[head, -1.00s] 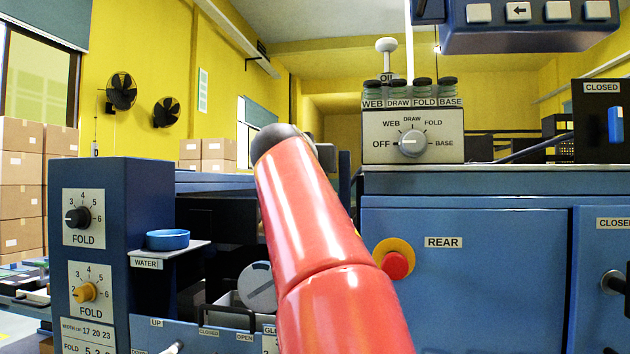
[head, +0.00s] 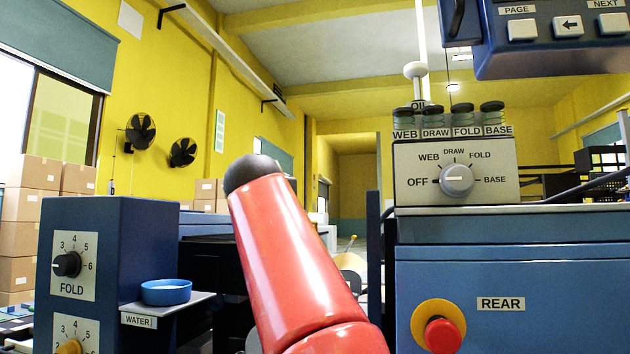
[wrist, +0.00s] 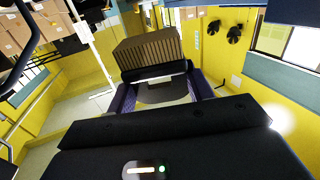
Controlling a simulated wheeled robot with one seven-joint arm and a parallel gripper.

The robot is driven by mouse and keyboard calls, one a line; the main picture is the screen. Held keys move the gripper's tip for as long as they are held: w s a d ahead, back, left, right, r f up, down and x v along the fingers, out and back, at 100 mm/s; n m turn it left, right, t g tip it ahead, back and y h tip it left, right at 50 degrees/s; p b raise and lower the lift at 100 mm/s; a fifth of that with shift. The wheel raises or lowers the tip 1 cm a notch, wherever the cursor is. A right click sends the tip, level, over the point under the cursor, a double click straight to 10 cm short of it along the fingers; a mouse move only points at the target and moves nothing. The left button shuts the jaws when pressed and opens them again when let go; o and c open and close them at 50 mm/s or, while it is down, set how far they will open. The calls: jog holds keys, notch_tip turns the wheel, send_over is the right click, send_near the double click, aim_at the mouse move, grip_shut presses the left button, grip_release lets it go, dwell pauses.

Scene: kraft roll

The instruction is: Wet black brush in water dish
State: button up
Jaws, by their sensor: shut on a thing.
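The water dish (head: 166,292) is a small round blue bowl. It stands on a grey shelf (head: 190,302) labelled WATER, on the side of a blue cabinet, at lower left in the head view. In the wrist view, my gripper (wrist: 160,88) has its purple-blue fingers shut on the black brush (wrist: 148,52). The brush has a dark bar and a broad block of ribbed, brownish bristles pointing away from the gripper. In the head view my red arm hides the gripper and brush. The dish does not show clearly in the wrist view.
The blue cabinet (head: 110,270) with FOLD dials stands left of the dish. At right is a blue machine (head: 540,300) with a red REAR button (head: 440,333) and a selector box (head: 457,172) on top. A button panel (head: 550,35) hangs at upper right.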

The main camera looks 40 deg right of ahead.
jog(key=w+a+f+n+t+y, duration=0.1)
jog(key=w+a+f+n+y, duration=0.25)
jog(key=w+a, duration=0.4)
jog(key=w+a+f+n+t+y, duration=0.2)
jog(key=w+a+f+y, duration=0.3)
jog(key=w+a, duration=0.25)
jog(key=shift+m+h, duration=0.25)
notch_tip(320, 180, down, 6)
jog(key=b, duration=0.6)
jog(key=shift+w+d+r, duration=0.1)
jog(key=shift+w, duration=0.05)
jog(key=shift+f+b, duration=0.65)
jog(key=shift+f, duration=0.1)
dwell(0.6)
notch_tip(320, 180, up, 7)
jog(key=p, duration=0.7)
jog(key=shift+r, duration=0.15)
dwell(0.7)
